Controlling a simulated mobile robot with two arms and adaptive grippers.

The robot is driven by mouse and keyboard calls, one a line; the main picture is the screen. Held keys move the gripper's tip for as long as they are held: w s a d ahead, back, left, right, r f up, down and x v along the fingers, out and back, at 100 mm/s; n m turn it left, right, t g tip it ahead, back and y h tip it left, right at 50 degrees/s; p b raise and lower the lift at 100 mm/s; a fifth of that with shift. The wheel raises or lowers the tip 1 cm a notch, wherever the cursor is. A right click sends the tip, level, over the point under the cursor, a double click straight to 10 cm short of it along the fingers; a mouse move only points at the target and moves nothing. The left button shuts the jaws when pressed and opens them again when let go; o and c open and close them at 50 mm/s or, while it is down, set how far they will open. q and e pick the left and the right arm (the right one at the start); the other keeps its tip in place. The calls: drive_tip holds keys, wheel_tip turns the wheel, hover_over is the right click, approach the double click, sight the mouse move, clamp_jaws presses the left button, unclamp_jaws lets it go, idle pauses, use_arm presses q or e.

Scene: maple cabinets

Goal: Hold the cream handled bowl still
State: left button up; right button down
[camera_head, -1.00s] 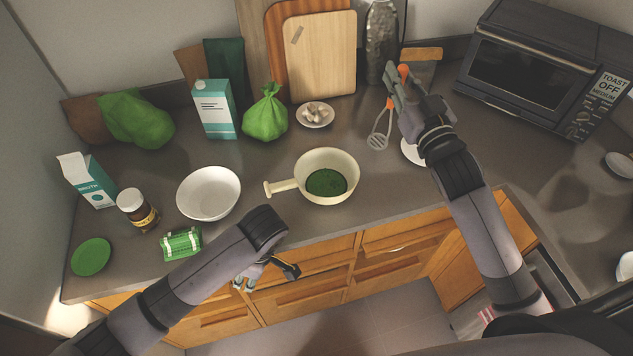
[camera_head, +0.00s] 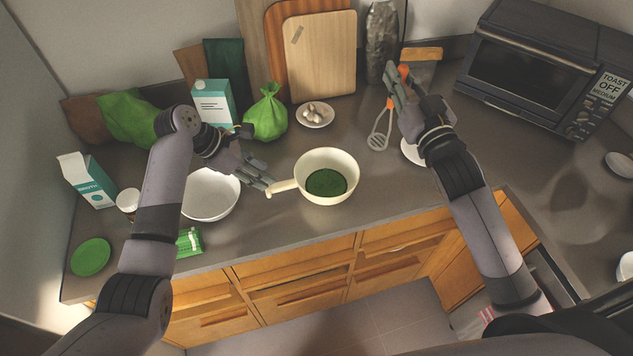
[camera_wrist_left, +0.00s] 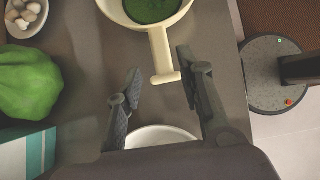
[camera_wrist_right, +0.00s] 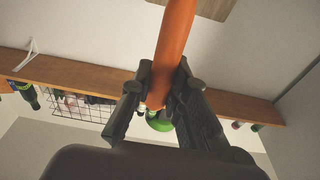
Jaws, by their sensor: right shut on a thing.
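The cream handled bowl (camera_head: 327,165) stands upright on the counter with green contents inside. Its handle (camera_head: 283,187) points left; in the left wrist view the handle (camera_wrist_left: 160,50) comes down between my open fingers. My left gripper (camera_head: 266,184) is open at the handle's end, with a finger on each side and gaps visible. It also shows in the left wrist view (camera_wrist_left: 158,78). My right gripper (camera_head: 396,82) is shut on the orange handle of a utensil (camera_wrist_right: 173,45), whose slotted grey head (camera_head: 379,140) hangs over the counter right of the bowl.
A white bowl (camera_head: 210,197) sits under my left wrist. A green bag (camera_head: 266,115), a carton (camera_head: 213,108) and a plate of mushrooms (camera_head: 315,115) stand behind. A toaster oven (camera_head: 540,68) is at the right. The counter in front of the cream bowl is clear.

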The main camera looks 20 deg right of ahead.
sight(281, 184)
use_arm(q)
drive_tip(key=shift+x, duration=3.8)
drive_tip(key=shift+c, duration=0.5)
drive_tip(key=shift+f, duration=0.1)
clamp_jaws()
drive_tip(key=shift+a, duration=0.1)
